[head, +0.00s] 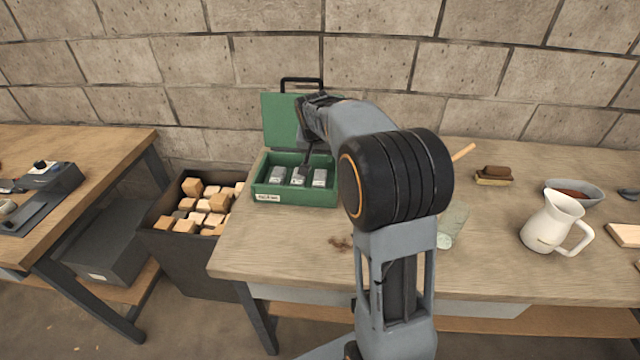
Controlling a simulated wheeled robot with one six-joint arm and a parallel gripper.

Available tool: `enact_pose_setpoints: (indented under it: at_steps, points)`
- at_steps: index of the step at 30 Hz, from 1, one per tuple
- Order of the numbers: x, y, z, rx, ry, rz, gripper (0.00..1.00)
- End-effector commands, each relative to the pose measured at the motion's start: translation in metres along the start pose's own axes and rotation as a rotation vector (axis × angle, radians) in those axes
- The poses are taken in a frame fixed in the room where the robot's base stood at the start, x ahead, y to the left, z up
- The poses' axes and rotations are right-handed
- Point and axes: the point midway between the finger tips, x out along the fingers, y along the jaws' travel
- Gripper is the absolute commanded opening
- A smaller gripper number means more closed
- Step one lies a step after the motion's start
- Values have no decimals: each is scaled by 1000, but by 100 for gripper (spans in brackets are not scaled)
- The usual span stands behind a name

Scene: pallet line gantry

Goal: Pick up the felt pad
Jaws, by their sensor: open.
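I cannot make out with certainty which thing is the felt pad. A small dark brown block with a yellowish lower layer (494,176) lies on the right workbench, right of my arm. A pale green-grey piece (453,226) lies partly hidden behind my arm. My gripper (305,166) is over the open green box (296,195), close above its small grey metal blocks (298,177). The jaws are open and seem empty, though my arm partly covers them. Whether they touch a block cannot be told.
The green box's lid (281,120) stands upright at the back. A white jug (552,222) and a grey bowl (574,192) stand at the right. A dark bin of wooden blocks (185,245) stands between the benches. The workbench's front left (290,255) is mostly clear.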

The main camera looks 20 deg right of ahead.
Motion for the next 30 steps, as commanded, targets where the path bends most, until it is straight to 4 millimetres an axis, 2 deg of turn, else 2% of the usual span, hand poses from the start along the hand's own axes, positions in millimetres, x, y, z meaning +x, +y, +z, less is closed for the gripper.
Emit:
enact_pose_setpoints:
  at_steps: [3,9,12,20,30]
  points:
    - [25,1,-1,5,-5,5,57]
    - [57,1,-1,5,-3,3,57]
    - [69,0,-1,5,-2,3,57]
    - [83,0,0,4,-2,2,57]
    - [124,1,4,4,-1,2,57]
